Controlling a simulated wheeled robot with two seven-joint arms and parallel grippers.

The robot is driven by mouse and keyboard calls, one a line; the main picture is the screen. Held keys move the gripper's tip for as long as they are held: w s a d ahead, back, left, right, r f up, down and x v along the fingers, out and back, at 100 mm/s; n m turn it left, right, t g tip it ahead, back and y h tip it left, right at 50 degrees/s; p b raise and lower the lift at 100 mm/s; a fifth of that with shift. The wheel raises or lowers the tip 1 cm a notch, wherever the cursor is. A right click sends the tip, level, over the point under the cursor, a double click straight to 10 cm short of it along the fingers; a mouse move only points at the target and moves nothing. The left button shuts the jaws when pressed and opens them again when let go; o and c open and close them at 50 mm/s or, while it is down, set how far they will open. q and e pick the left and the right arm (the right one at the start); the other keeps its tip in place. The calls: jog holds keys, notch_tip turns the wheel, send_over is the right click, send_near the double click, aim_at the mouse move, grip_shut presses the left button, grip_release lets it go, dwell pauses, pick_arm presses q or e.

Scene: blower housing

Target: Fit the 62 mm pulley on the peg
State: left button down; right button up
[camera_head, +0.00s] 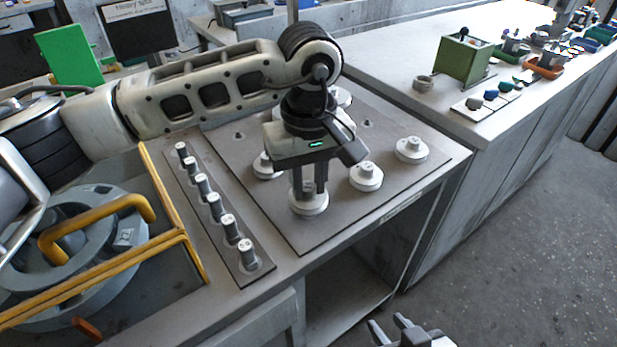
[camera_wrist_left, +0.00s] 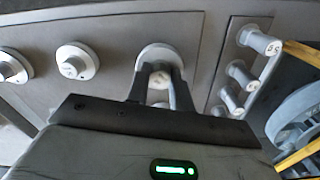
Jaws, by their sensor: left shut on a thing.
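My left gripper (camera_head: 308,192) points down over the front of the grey plate, shut on the hub of a round pale pulley (camera_head: 309,207). In the left wrist view the fingers (camera_wrist_left: 160,92) stand on both sides of that hub, below the pulley's rim (camera_wrist_left: 157,50). I cannot tell whether the pulley touches the plate. Other pulleys stand nearby: one at the right (camera_head: 365,177), one further right (camera_head: 411,151), one at the left (camera_head: 264,167). Their number labels are too small to read. My right gripper (camera_head: 390,332) shows at the bottom edge, fingers apart and empty.
A strip (camera_head: 212,205) with several upright labelled pegs lies left of the plate (camera_head: 290,237). A yellow-framed bin with a grey housing (camera_head: 75,255) is further left. A side bench (camera_head: 400,60) holds a green box (camera_head: 463,58) and small parts.

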dwell(0.3)
pick_arm(q)
jog(key=shift+s+b, duration=0.1)
jog(key=shift+b, duration=0.3)
jog(key=shift+f+b, duration=0.15)
jog(key=shift+b, duration=0.2)
dwell(0.4)
jog(key=shift+f+b, duration=0.5)
jog(key=shift+b, duration=0.15)
dwell(0.5)
